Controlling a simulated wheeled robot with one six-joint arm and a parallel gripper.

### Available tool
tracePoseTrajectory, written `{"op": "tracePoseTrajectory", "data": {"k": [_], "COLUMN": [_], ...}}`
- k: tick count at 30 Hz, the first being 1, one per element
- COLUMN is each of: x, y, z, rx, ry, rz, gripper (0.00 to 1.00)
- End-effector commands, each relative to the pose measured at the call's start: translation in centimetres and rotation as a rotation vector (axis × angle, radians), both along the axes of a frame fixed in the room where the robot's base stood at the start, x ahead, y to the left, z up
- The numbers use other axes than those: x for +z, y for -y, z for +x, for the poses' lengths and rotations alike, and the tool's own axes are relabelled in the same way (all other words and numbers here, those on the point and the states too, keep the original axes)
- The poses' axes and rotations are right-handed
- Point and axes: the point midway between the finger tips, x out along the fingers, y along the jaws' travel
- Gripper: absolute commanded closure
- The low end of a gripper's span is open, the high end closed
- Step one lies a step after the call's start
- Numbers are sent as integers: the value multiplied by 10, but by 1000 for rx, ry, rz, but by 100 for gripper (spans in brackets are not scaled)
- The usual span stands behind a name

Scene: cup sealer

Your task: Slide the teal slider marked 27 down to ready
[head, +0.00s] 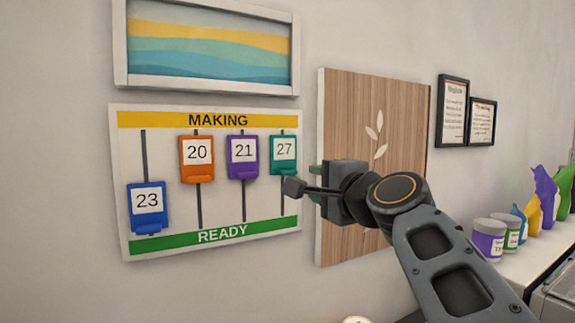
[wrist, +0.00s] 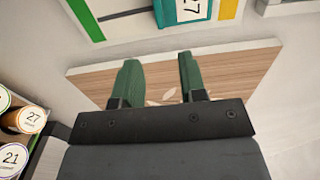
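The teal slider marked 27 (head: 284,154) sits high in the rightmost slot of the white board (head: 150,238), near the yellow MAKING strip (head: 217,119). The green READY strip (head: 200,240) runs along the bottom. In the wrist view the teal slider (wrist: 183,11) shows at the top edge, partly cut off, beyond the fingertips. My gripper (head: 304,182) is at the board's right edge, to the right of and a little below the slider. Its green fingers (wrist: 158,62) are apart with nothing between them, and no contact with the slider shows.
Orange slider 20 (head: 197,158) and purple slider 21 (head: 243,157) are high; blue slider 23 (head: 148,207) is low. A wooden panel (head: 375,105) is behind my gripper. Cups marked 27 (wrist: 28,119) and 21 (wrist: 13,158) stand lower left in the wrist view.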

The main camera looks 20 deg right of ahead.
Motion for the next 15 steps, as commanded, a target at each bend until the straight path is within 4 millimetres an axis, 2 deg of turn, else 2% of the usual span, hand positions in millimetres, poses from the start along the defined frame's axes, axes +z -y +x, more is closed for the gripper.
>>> {"op": "tracePoseTrajectory", "data": {"k": [9,15], "x": [2,0], "y": [-13,-20], "z": [60,93], "rx": [4,3], "ry": [-5,-5], "rz": [2,0], "gripper": [62,62]}}
